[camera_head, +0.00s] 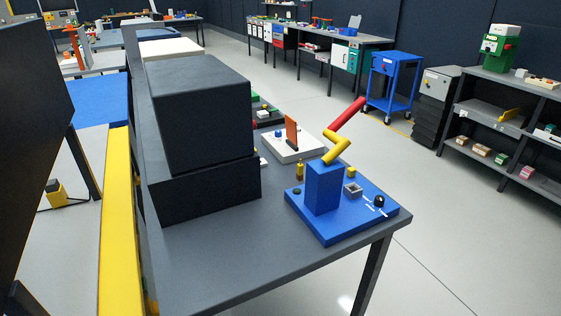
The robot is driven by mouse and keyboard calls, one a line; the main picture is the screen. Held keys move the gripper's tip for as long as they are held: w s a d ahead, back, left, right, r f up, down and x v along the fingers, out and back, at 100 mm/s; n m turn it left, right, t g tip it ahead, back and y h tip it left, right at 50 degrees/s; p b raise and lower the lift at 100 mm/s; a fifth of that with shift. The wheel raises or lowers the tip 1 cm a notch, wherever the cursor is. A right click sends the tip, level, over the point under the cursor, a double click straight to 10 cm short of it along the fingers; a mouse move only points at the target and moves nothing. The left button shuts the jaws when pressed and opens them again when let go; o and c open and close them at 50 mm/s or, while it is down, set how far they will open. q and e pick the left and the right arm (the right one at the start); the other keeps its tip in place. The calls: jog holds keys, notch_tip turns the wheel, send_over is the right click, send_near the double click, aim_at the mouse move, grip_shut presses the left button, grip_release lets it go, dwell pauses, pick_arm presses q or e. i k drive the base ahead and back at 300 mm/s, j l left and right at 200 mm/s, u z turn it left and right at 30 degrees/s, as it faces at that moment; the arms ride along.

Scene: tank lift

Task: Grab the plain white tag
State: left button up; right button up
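I cannot clearly make out a plain white tag. Small white marks (372,206) show on the top of a blue base (325,222) at the near right of a dark grey table, but they are too small to tell what they are. The base carries a blue block (324,187) with a bent yellow piece (337,148) and a red bar (346,114) rising to the right. A black knob (379,201) and a small grey square part (352,189) are also on it. Neither of my grippers is in view.
Large black boxes (203,115) stand on the dark grey table (270,262), hiding part of its left side. A white base with an orange plate (291,132) stands behind the blue base. A blue cart (394,82) and shelves (505,117) stand right, across open floor (470,230).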

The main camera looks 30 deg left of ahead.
aim_at(264, 163)
jog(key=i+u, duration=0.3)
jog(key=u, duration=0.15)
jog(key=i+u, duration=0.25)
jog(key=u, duration=0.25)
jog(key=i+l+u, duration=0.25)
jog(key=u, duration=0.2)
